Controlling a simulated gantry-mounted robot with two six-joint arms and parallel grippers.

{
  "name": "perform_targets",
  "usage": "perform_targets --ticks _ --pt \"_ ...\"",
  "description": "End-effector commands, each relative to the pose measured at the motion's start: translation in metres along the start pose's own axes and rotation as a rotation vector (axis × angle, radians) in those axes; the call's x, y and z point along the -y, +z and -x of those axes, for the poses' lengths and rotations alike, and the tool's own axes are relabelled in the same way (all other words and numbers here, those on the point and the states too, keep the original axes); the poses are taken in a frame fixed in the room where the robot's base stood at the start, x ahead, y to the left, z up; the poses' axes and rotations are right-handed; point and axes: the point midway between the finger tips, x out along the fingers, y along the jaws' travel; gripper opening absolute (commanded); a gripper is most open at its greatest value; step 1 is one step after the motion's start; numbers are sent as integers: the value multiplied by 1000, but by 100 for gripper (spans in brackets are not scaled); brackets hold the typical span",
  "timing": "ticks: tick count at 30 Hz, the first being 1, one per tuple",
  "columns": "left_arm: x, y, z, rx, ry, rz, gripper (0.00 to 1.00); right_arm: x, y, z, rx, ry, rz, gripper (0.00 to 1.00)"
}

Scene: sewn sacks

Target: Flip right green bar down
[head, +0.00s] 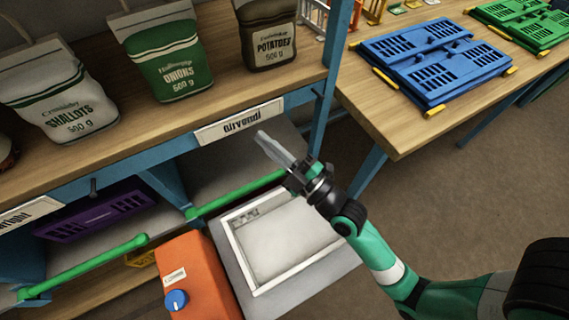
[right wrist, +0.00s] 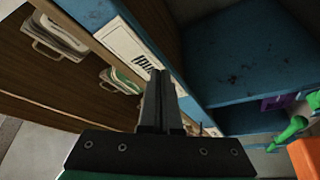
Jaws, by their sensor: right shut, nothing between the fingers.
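The right green bar (head: 238,195) runs along the front of the lower shelf in the head view, below the upper shelf's label. Its right end passes behind my right gripper. My right gripper (head: 264,138) is shut and empty, its fingertips just in front of the upper shelf's label and above the bar. In the right wrist view the shut fingers (right wrist: 158,76) reach toward the shelf edge, and part of a green bar (right wrist: 289,134) shows at the right. My left gripper is not in view.
A left green bar (head: 88,266) lies further left. Sacks of shallots (head: 62,98), onions (head: 165,58) and potatoes (head: 268,32) stand above.

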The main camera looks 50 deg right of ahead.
Motion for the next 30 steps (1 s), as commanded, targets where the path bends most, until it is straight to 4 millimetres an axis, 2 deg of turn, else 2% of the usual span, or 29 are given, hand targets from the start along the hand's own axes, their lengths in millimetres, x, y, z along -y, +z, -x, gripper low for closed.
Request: perform_targets --ticks 1,2,4,8,12,15,21,30 --pt "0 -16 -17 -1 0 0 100 -16 -14 -6 -2 -2 -1 0" --pt "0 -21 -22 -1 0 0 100 -21 -19 -7 -2 -2 -1 0" --pt "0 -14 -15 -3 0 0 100 -5 -13 12 1 -9 -2 0" --pt "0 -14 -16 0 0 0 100 4 -17 43 1 -9 -1 0" --pt "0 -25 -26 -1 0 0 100 10 -22 71 -1 -9 0 0" --pt "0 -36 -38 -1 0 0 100 12 -25 80 -1 -7 -2 0" --pt "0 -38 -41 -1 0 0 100 17 -23 91 -1 -1 -1 0" --pt "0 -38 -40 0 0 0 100 18 -22 91 -1 0 -1 0"
